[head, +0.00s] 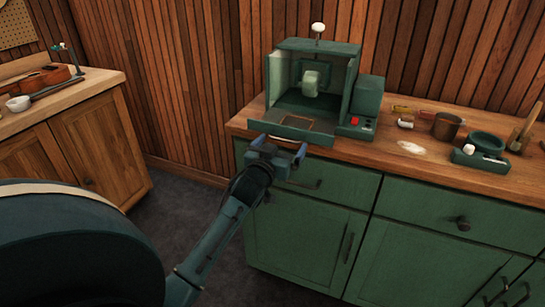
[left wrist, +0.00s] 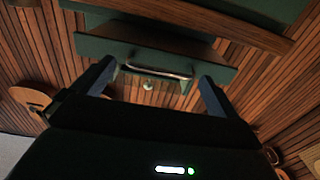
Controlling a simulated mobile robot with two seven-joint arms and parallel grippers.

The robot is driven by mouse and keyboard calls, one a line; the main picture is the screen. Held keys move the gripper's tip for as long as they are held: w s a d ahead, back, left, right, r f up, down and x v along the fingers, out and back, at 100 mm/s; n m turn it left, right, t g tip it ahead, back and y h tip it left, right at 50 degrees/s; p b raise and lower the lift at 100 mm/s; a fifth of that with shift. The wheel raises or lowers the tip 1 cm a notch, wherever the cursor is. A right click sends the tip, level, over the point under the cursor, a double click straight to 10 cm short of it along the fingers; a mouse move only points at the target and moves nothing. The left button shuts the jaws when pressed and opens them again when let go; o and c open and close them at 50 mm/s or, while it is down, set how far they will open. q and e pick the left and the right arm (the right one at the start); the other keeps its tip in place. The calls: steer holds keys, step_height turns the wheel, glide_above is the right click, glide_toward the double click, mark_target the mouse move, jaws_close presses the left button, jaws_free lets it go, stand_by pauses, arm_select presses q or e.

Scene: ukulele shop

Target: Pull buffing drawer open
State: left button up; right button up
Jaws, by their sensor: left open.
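The green buffing box (head: 318,75) stands on the wooden worktop with its front open and a pale wheel (head: 311,82) inside. The buffing drawer (head: 290,131) is at its base, and its front panel stands out at the worktop's edge. The drawer's front and pale bar handle (left wrist: 157,71) show in the left wrist view. My left gripper (head: 279,147) is open just in front of the drawer. In the wrist view its two blue fingers (left wrist: 158,78) stand on either side of the handle. I cannot tell whether they touch it. My right gripper is not in view.
The green cabinet (head: 300,232) with drawers and doors is below the worktop (head: 395,160). A brown cup (head: 447,126) and a small green device (head: 482,155) stand to the right. A wooden cabinet (head: 100,145) with a ukulele (head: 40,82) is at left. Floor shows between the cabinets.

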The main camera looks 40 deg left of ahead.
arm_select(q)
steer(key=v, duration=1.2)
steer(key=shift+s+d, duration=0.15)
steer(key=shift+s, duration=0.05)
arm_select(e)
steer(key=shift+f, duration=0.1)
arm_select(q)
steer(key=s+d+f+m+g+h+p, duration=0.2)
steer(key=s+d+f+g+h+p, duration=0.1)
steer(key=s+d+f, duration=0.4)
steer(key=s+d+f+m+g+h+p, duration=0.3)
steer(key=s+d+f, duration=0.5)
steer(key=d, duration=0.6)
steer(key=shift+s+m+g+h, duration=0.3)
steer(key=shift+s+g+h, duration=0.2)
steer(key=shift+h, duration=0.2)
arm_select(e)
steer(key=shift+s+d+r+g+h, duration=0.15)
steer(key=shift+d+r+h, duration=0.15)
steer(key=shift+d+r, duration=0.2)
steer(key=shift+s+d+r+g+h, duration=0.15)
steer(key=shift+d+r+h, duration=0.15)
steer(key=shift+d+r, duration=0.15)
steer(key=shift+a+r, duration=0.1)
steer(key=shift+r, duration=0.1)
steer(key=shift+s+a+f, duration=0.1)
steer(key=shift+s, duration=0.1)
